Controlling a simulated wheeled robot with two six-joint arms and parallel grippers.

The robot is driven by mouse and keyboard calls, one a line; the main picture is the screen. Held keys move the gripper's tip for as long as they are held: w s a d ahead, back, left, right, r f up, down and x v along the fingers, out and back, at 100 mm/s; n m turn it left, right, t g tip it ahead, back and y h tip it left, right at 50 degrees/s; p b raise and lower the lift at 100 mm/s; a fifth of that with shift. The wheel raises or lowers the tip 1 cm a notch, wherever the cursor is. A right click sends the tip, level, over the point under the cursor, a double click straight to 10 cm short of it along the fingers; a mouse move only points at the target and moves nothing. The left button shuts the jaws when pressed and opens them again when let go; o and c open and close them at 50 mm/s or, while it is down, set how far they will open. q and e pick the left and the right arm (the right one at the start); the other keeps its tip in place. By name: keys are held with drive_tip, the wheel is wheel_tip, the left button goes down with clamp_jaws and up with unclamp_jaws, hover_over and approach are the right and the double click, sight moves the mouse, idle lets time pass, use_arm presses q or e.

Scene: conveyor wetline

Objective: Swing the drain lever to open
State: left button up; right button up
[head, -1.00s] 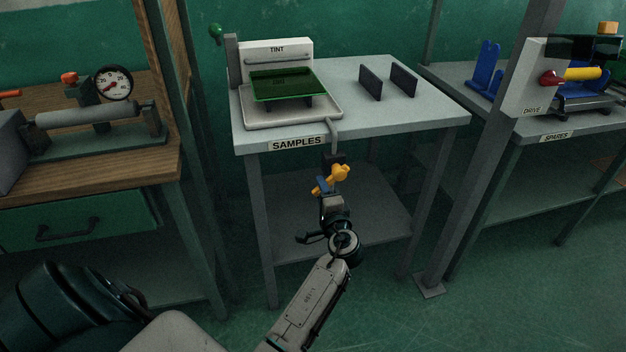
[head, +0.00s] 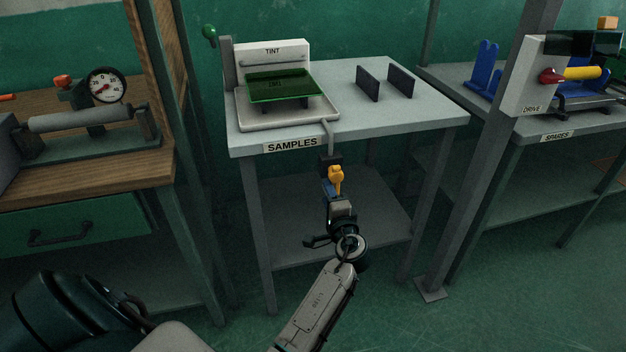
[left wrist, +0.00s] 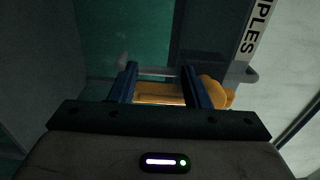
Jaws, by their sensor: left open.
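The orange drain lever (head: 336,178) is on a dark valve block (head: 327,163) under the drain pipe (head: 329,137), at the front edge of the samples table. In the head view it hangs nearly straight down. My left gripper (head: 330,190) is at the lever from below. In the left wrist view the two blue fingers (left wrist: 161,80) are apart, and the orange lever (left wrist: 158,94) shows between them. The lever's rounded orange hub (left wrist: 216,92) is just right of the right finger. I cannot tell whether a finger touches the lever. My right gripper is in neither view.
The samples table (head: 400,122) carries a white tray (head: 285,122) with a green pane and two dark upright plates. A table leg (head: 257,230) stands left of my arm. A grey post (head: 470,180) stands to the right. The lower shelf (head: 375,205) is bare.

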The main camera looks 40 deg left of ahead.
use_arm(q)
drive_tip(key=v, duration=0.7)
drive_tip(key=shift+b, duration=0.3)
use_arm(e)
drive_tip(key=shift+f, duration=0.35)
use_arm(q)
drive_tip(key=shift+s+a, duration=0.1)
